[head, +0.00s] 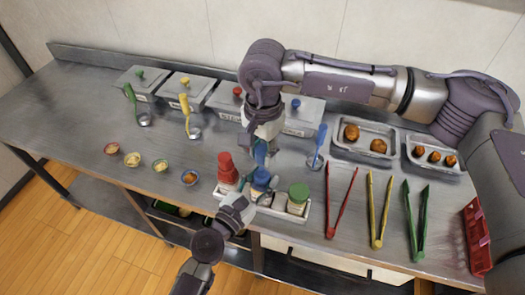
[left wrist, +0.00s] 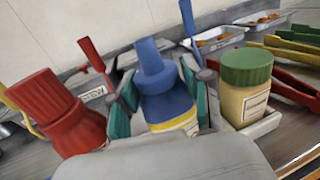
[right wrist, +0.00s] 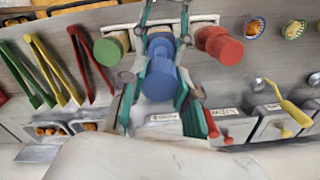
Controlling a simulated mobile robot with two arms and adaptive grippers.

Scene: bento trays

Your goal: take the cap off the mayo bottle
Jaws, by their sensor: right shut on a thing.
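The mayo bottle with its blue cap (head: 261,178) stands upright in the white bottle rack (head: 305,212). The cap also shows in the left wrist view (left wrist: 155,62) and the right wrist view (right wrist: 160,82); it sits on the bottle. My left gripper (head: 250,200) comes from the front with its fingers (left wrist: 163,100) on either side of the bottle; I cannot tell whether they press on it. My right gripper (head: 262,160) points down from above and is shut on the blue cap, its fingers (right wrist: 160,92) on both sides. The grippers hide much of the bottle.
A red-capped bottle (head: 227,168) and a green-capped bottle (head: 298,194) flank the mayo bottle closely. Red (head: 337,208), yellow (head: 378,212) and green tongs (head: 415,220) lie to the right. Lidded containers (head: 190,90) and food trays (head: 364,140) stand behind. Small bowls (head: 132,159) lie left.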

